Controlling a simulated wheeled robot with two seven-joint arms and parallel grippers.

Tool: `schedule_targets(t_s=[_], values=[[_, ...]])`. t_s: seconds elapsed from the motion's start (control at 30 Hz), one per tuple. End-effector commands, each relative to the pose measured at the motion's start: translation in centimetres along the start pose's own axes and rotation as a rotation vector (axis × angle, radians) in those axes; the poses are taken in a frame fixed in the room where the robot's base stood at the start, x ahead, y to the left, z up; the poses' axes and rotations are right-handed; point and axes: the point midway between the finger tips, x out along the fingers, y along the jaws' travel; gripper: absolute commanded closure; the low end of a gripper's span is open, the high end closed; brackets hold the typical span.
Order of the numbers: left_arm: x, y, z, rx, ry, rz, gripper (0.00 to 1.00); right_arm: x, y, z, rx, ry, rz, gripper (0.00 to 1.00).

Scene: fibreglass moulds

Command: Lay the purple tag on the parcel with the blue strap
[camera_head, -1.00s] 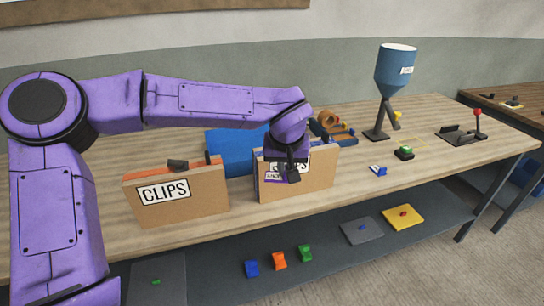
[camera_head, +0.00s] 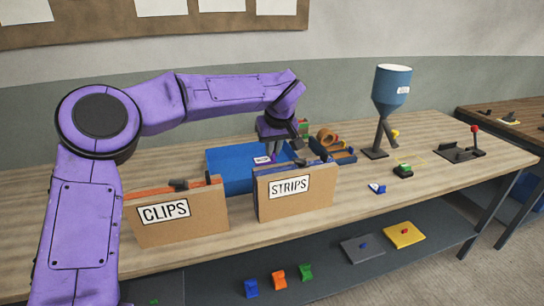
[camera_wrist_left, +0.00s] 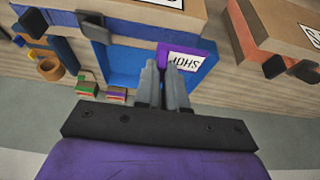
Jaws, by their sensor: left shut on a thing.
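My left gripper (camera_head: 275,143) is shut on the purple tag (camera_wrist_left: 163,53), which has a white printed label facing up. The tag also shows in the head view (camera_head: 262,160), above or in the blue tray (camera_head: 222,184). I cannot tell whether it touches the tray. The cardboard piece marked STRIPS (camera_head: 300,202) stands in front, with a blue band (camera_wrist_left: 130,28) along its back edge. The cardboard piece marked CLIPS (camera_head: 195,227) stands to its left, with an orange band (camera_head: 150,191) behind it. No other parcel with a blue strap is clear. My right gripper is out of view.
A blue funnel on a stand (camera_head: 391,92) rises at the back right. An orange-brown roll (camera_head: 326,137) and a small red-green stack (camera_wrist_left: 88,86) are near the tray. A green-topped block (camera_head: 403,170) and a blue-white piece (camera_head: 377,189) lie right. The bench front right is clear.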

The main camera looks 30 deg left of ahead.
Motion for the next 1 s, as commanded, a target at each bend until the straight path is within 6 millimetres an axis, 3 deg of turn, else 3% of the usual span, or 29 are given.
schedule_targets(t_s=[0.27,0.63,0.67,0.7,1.0], values=[[4.0,0.2,0.7,0.001,0.0,-0.001,1.0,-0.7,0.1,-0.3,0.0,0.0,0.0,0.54],[4.5,0.2,0.9,0.001,-0.001,0.0,1.0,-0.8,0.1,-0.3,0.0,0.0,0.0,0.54],[4.5,0.2,0.9,0.0,0.0,0.0,0.8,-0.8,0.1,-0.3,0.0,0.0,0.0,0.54],[4.5,0.2,0.9,0.0,0.0,0.0,0.67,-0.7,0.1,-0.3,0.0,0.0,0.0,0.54],[4.4,0.2,0.9,0.0,0.001,0.001,0.64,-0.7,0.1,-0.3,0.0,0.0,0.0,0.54]])
